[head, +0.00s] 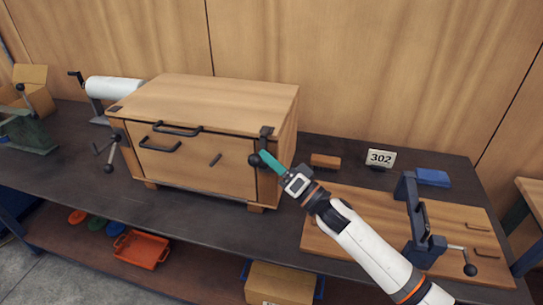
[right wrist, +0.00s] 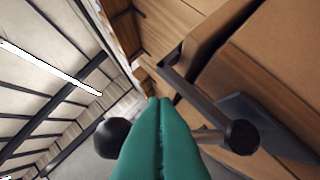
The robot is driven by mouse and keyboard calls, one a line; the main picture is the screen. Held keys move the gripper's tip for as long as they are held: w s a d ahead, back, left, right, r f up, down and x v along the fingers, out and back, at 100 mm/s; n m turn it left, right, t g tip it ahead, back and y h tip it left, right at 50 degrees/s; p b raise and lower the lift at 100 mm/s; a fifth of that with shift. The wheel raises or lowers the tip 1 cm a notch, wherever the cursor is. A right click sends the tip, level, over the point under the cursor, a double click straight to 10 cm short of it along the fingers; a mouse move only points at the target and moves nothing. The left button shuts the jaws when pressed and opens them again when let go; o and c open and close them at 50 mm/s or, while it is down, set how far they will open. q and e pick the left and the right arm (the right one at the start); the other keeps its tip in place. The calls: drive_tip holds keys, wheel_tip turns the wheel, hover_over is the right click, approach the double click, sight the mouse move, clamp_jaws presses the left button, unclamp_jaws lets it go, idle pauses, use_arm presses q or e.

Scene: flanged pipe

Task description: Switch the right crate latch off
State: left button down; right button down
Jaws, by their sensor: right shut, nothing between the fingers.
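The wooden crate (head: 195,165) stands on the dark bench. Its right latch (head: 266,134) is at the right end of the front, with a dark ball knob (head: 254,160) showing. My right gripper (head: 268,157), with teal fingers, is shut and empty right at this latch. In the right wrist view the shut fingers (right wrist: 160,120) lie between a black ball (right wrist: 112,138) on the left and a dark round knob (right wrist: 242,136) on the right. The fingers hide part of the rod there; I cannot tell whether they touch it. My left gripper is out of view.
The crate's left latch (head: 110,152) has knobbed arms sticking out. Right of the crate are a wooden block (head: 325,161), a 302 sign (head: 380,158), a blue block (head: 432,177) and a clamp (head: 425,225) on a board. An orange tray (head: 142,249) sits on the lower shelf.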

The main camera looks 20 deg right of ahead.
drive_tip(key=shift+s+f+n+y+b, duration=0.15)
drive_tip(key=shift+n+y+b, duration=0.15)
drive_tip(key=shift+n+b, duration=0.2)
drive_tip(key=shift+s+a+f+n+y+b, duration=0.1)
drive_tip(key=shift+f+n+y+b, duration=0.05)
drive_tip(key=shift+n+y+b, duration=0.3)
wheel_tip(320, 180, down, 8)
drive_tip(key=n+g+y+b, duration=0.8)
drive_tip(key=n+g+b, duration=0.3)
drive_tip(key=n, duration=1.2)
drive_tip(key=b, duration=0.4)
drive_tip(key=shift+s+a+g, duration=0.2)
drive_tip(key=shift+s+g, duration=0.1)
drive_tip(key=shift+g, duration=0.1)
drive_tip(key=shift+w+d+y+b, duration=0.1)
drive_tip(key=shift+w+y+b, duration=0.05)
drive_tip(key=shift+y+b, duration=0.15)
